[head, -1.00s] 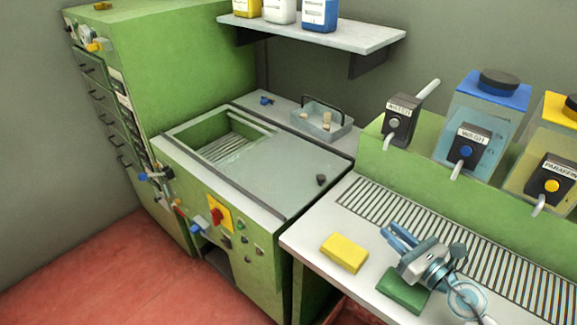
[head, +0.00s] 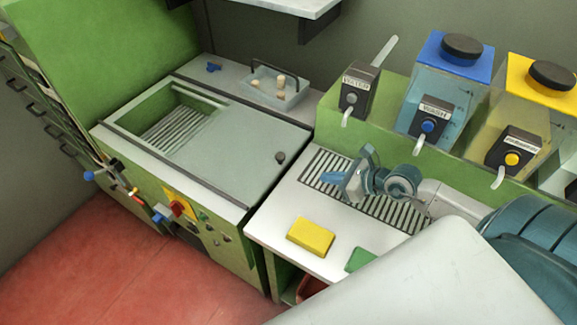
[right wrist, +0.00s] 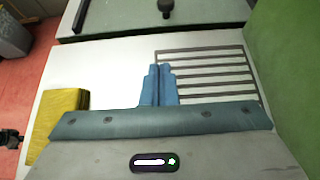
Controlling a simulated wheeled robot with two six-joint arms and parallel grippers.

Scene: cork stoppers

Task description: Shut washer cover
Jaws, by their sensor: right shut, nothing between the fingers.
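The washer is a green machine with a grey sliding cover (head: 235,140) on its top. The cover lies over the right part of the opening, and the left part (head: 175,125) stands open, showing a slatted inside. A dark knob (head: 280,157) sits near the cover's right edge; it also shows at the top of the right wrist view (right wrist: 166,8). My right gripper (head: 335,178) is shut and empty above the drain grate, to the right of the washer and apart from the knob. Its blue fingers (right wrist: 159,85) are together in the right wrist view. My left gripper is not in view.
A yellow sponge (head: 311,236) and a green pad (head: 361,260) lie on the white counter (head: 275,222). A tray with corks (head: 262,88) stands behind the washer. Dispensers with taps (head: 428,120) line the back right. A shelf (head: 300,5) overhangs the back.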

